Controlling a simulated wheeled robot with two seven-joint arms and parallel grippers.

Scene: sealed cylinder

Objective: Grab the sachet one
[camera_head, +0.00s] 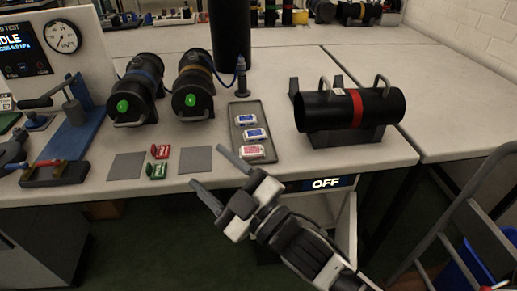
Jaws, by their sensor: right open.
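Three small white packets that look like sachets lie in a row on a dark tray (239,108). The back packet (246,120) and the middle packet (256,134) have blue labels. The front packet (253,152) has a red label. Their print is too small to read. My right gripper (208,167) is open with nothing between its fingers. It reaches in from the lower right at the table's front edge, its fingers pointing up-left. One finger shows just left of the red-labelled packet; contact cannot be told. My left gripper is not in view.
Red (160,151) and green (156,171) small parts lie between two grey pads (195,160). Two black cylinders (193,98) with green ends stand behind. A red-banded black cylinder (350,108) rests in a cradle at right. A stepladder (470,215) stands at lower right.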

